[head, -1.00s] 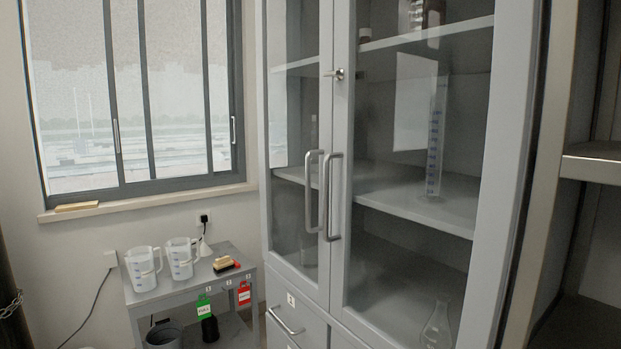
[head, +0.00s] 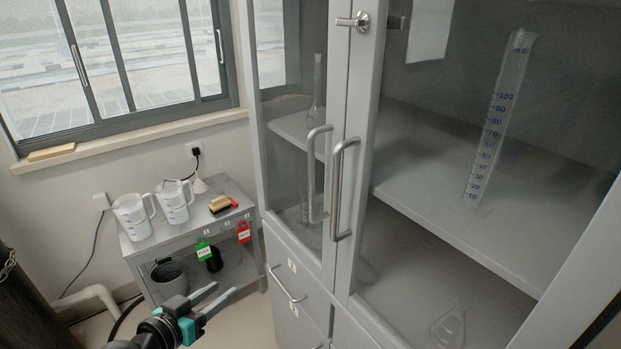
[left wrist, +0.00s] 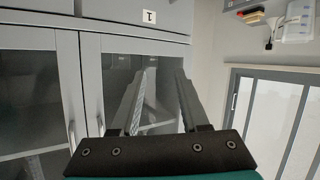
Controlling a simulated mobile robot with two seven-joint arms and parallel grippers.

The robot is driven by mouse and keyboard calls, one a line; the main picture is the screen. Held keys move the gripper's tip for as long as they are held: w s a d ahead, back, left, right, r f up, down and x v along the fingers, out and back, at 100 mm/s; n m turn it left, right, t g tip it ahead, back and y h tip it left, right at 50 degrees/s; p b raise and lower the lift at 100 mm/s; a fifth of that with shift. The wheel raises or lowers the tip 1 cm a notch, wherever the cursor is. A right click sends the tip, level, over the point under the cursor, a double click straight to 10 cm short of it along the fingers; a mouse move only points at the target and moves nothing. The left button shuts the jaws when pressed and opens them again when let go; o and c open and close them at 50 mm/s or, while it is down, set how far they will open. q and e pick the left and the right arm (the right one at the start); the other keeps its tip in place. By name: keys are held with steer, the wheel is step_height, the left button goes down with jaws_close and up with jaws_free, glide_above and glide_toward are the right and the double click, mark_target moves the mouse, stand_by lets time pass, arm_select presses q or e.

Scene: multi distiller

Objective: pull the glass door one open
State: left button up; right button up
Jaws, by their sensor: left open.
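The tall grey cabinet has a left glass door (head: 338,90) and a right glass door (head: 364,130). Both are shut. A vertical metal handle (head: 311,180) is on the left door, and another handle (head: 336,190) is on the right door. A lock knob (head: 354,21) sits above them. My right gripper is not in view.
A drawer (head: 288,270) with its own handle is below the left door. A grey side table (head: 175,235) with two measuring jugs (head: 133,218) stands left of the cabinet. A graduated cylinder (head: 495,120) and a flask (head: 448,328) are behind the right glass.

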arm_select(q)
steer(key=d+r+m+t+h+p, duration=0.15)
steer(key=d+r+h, duration=0.25)
steer(key=r, duration=1.1)
steer(key=m+h+p, duration=0.3)
steer(key=m, duration=0.1)
glide_toward(310, 169)
steer(key=shift+g, duration=0.45)
steer(key=x, duration=0.3)
steer(key=p+x, duration=0.1)
steer(key=x, duration=0.1)
steer(key=p+x, duration=0.1)
steer(key=x, duration=0.2)
steer(key=shift+w+r, duration=0.35)
steer(key=shift+r, duration=0.05)
steer(key=shift+x, duration=1)
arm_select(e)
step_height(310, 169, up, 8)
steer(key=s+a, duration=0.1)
arm_select(q)
steer(key=shift+f, duration=0.1)
steer(key=shift+c, duration=0.2)
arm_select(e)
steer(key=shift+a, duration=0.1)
arm_select(q)
jaws_close()
